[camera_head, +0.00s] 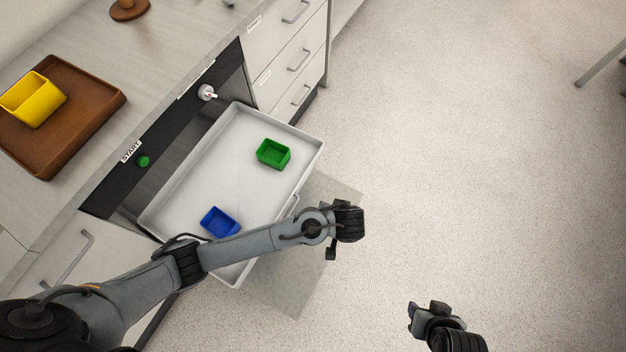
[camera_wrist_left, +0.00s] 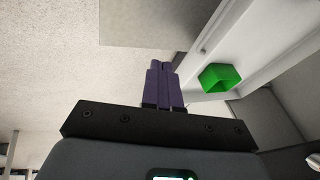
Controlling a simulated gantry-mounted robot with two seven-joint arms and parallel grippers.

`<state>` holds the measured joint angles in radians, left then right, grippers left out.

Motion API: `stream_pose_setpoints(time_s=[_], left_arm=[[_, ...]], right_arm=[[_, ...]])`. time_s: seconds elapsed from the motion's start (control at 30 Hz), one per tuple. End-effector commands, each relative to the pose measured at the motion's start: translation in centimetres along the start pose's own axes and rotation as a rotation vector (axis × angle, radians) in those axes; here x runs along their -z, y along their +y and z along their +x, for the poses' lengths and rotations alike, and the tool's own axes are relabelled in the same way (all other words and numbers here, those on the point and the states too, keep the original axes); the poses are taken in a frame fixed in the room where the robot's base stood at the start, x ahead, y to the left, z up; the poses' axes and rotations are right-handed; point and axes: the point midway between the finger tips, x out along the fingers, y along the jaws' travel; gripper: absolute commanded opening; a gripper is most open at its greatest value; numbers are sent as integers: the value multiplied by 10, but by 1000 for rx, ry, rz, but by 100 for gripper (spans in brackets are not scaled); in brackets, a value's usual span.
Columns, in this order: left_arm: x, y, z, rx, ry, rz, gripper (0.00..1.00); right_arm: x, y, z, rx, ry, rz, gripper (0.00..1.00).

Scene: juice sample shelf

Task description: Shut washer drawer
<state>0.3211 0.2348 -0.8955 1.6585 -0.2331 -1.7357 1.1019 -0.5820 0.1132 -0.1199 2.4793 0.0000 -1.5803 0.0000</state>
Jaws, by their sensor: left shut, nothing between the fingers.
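The washer drawer (camera_head: 227,152) is a pale tray pulled out from the dark-fronted washer in the counter. It holds a green bin (camera_head: 273,154) and a blue bin (camera_head: 220,222). Part of its front handle (camera_head: 292,207) shows beside my left arm, which crosses over the drawer's near corner. The left hand is just outside the drawer front. In the left wrist view, my left gripper (camera_wrist_left: 160,68) has its purple fingers together and empty, with the drawer (camera_wrist_left: 252,38) and green bin (camera_wrist_left: 218,78) to the right. My right gripper (camera_head: 412,310) is over the floor, away from the drawer; its finger gap is unclear.
The washer front has a green button (camera_head: 144,161) under a START label and a round white knob (camera_head: 207,92). A brown tray (camera_head: 105,97) with a yellow bin (camera_head: 33,99) sits on the counter. Closed drawers (camera_head: 285,50) stand beyond.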

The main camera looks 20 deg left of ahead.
Motion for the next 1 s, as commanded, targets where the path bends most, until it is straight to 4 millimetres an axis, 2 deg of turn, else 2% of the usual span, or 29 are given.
stream_pose_setpoints(time_s=[0.03,0.1,0.2,0.3,0.47,0.57,1.0], left_arm=[[18,-1,11,35,42,3,0],[37,-5,14,72,82,7,0],[56,-10,17,110,124,9,0],[68,-13,18,132,148,9,0],[75,-16,27,144,159,8,0],[76,-17,39,144,158,9,0],[88,-28,117,143,158,9,0]], right_arm=[[-4,0,13,0,1,0,43],[-6,0,19,-1,1,-1,43],[-8,0,25,-2,1,-3,43],[-9,0,28,-4,1,-6,43],[-10,2,33,-9,1,-11,43],[-12,2,39,-9,2,-12,43],[-24,-1,77,-4,3,-6,43]])
